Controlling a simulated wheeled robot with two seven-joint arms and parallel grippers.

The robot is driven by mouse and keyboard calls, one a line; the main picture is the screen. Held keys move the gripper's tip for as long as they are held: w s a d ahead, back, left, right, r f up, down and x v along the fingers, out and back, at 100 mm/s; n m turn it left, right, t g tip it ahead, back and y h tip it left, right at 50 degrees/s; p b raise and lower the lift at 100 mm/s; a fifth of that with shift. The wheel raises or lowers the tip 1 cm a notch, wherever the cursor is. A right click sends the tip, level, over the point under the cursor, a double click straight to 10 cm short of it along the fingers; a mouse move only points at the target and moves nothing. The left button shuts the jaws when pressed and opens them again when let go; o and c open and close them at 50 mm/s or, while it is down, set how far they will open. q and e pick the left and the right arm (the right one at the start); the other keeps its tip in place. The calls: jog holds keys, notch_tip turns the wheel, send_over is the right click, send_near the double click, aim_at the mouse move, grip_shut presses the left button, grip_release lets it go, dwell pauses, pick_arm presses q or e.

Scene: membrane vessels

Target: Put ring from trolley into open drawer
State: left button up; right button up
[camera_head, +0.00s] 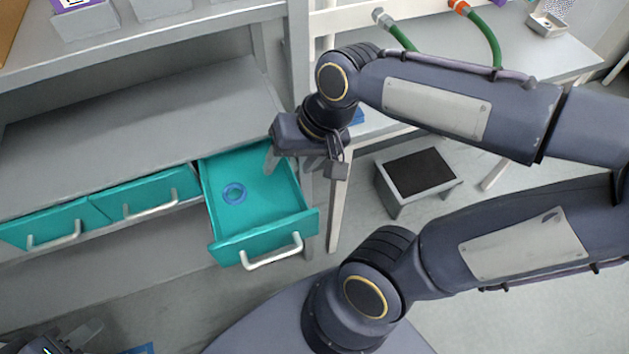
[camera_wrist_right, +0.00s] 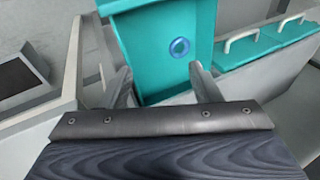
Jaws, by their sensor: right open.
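A blue ring (camera_head: 234,187) lies flat on the floor of the open teal drawer (camera_head: 262,216); the ring (camera_wrist_right: 179,47) and the drawer (camera_wrist_right: 150,40) also show in the right wrist view. My right gripper (camera_head: 304,168) is open and empty, above the back right corner of the drawer and apart from the ring. Its two fingers (camera_wrist_right: 163,85) stand wide apart in the right wrist view. My left gripper (camera_head: 82,334) shows only in part at the bottom left edge of the head view, and its jaw state is unclear.
Two shut teal drawers (camera_head: 148,193) sit left of the open one, under a grey worktop (camera_head: 150,130). A black-topped step stool (camera_head: 418,172) stands on the floor to the right. Green hoses (camera_head: 486,35) hang at the top. A blue item (camera_head: 139,349) shows at the bottom edge.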

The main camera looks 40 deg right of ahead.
jog(key=s, duration=0.1)
jog(key=s+n+t, duration=0.1)
jog(key=s, duration=0.1)
jog(key=s+f+n+t, duration=0.1)
jog(key=s, duration=0.1)
jog(key=shift+d, duration=0.35)
jog(key=shift+s+f+n, duration=0.15)
jog(key=shift+s+n, duration=0.1)
jog(key=shift+n, duration=0.05)
jog(key=shift+r, duration=0.3)
jog(key=shift+c, duration=0.5)
